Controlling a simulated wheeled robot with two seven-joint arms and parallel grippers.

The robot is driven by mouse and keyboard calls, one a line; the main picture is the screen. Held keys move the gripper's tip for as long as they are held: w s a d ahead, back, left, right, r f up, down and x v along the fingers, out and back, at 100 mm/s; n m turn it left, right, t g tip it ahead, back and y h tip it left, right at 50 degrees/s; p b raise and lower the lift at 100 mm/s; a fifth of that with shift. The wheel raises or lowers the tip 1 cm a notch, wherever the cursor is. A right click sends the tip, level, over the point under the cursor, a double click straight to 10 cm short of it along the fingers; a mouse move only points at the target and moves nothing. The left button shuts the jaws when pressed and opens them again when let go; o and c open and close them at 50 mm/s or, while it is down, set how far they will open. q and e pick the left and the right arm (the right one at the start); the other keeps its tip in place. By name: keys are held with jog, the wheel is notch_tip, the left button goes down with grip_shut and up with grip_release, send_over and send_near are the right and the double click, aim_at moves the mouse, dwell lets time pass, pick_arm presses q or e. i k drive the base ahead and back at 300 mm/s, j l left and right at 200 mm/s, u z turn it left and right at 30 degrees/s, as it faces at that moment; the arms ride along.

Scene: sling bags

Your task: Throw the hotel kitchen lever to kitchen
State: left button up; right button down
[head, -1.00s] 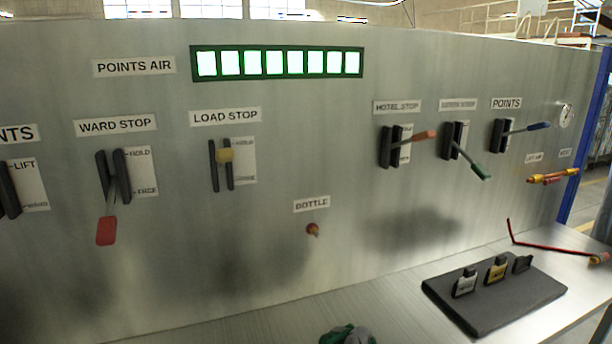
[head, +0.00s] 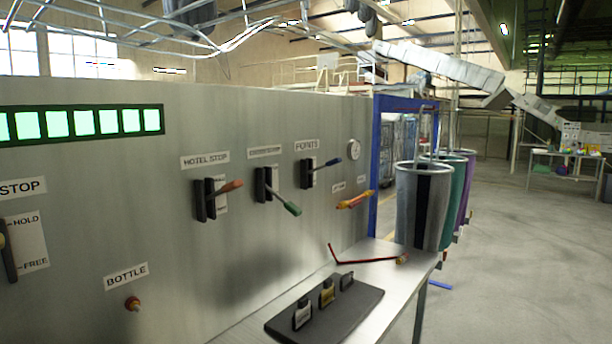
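On the grey metal panel (head: 120,210), a lever with a green handle (head: 292,208) sits under a small label (head: 264,152) whose text is too blurred to read. Its handle points out and down to the right. To its left, a lever with an orange-red handle (head: 231,187) is under a label reading HOTEL STOP (head: 205,160). I cannot tell which marked position the green lever is in. Neither of my grippers is in view.
A round gauge (head: 354,150) is near the panel's right end. Hanging bags (head: 424,205) and open floor lie to the right.

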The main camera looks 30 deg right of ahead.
aim_at(338, 159)
jog(key=i+l, duration=0.1)
jog(key=l, duration=0.3)
jog(key=i+l, duration=0.15)
jog(key=l, duration=0.3)
jog(key=i+l, duration=0.1)
jog(key=l, duration=0.3)
jog(key=i+l, duration=0.15)
jog(key=l, duration=0.3)
jog(key=i+l, duration=0.1)
jog(key=l, duration=0.3)
jog(key=i+l, duration=0.15)
jog(key=l, duration=0.3)
jog(key=z, duration=0.05)
